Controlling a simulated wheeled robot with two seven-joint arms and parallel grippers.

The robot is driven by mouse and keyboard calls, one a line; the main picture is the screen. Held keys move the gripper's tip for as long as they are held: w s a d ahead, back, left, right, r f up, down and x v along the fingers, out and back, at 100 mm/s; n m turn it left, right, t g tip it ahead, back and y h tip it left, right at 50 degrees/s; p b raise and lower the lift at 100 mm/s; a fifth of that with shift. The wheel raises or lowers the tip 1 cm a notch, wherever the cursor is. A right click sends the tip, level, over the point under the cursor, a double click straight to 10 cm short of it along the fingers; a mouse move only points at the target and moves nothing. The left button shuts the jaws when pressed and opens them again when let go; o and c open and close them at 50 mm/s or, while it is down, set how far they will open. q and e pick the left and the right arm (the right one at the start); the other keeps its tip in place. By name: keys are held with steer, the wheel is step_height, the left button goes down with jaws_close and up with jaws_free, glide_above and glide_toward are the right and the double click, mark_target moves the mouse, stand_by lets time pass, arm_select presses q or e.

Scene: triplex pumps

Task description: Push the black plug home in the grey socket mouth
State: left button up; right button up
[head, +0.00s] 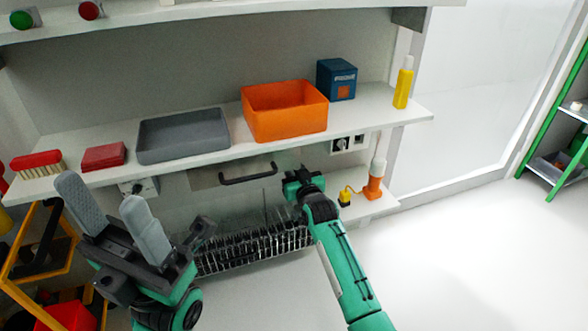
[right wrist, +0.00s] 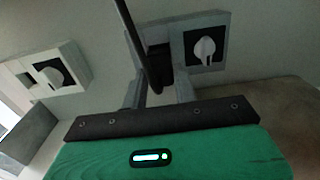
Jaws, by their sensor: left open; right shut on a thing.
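In the right wrist view, my right gripper (right wrist: 160,90) is shut on the black plug (right wrist: 158,76), and a dark cable (right wrist: 138,40) crosses in front. The plug is at or just in front of the grey socket housing (right wrist: 216,22); its tip is hidden, so I cannot tell how deep it sits. A pale-faced outlet is beside it on the same housing. In the head view, my right gripper (head: 299,178) is below the shelf near the back wall, and the plug is not distinguishable. My left gripper (head: 112,218) is open and empty at the lower left.
The shelf above bears an orange bin (head: 285,112), a grey tray (head: 183,136), a blue box (head: 337,79) and a yellow bottle (head: 403,85). A dark handle (head: 248,175) is left of my right gripper. An orange-based bottle (head: 374,182) stands to its right.

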steer(key=shift+w, duration=0.15)
steer(key=shift+w+a, duration=0.2)
steer(key=shift+w, duration=0.1)
steer(key=shift+b+x, duration=0.6)
steer(key=shift+x, duration=0.35)
steer(key=o, duration=1)
steer(key=shift+o, duration=0.2)
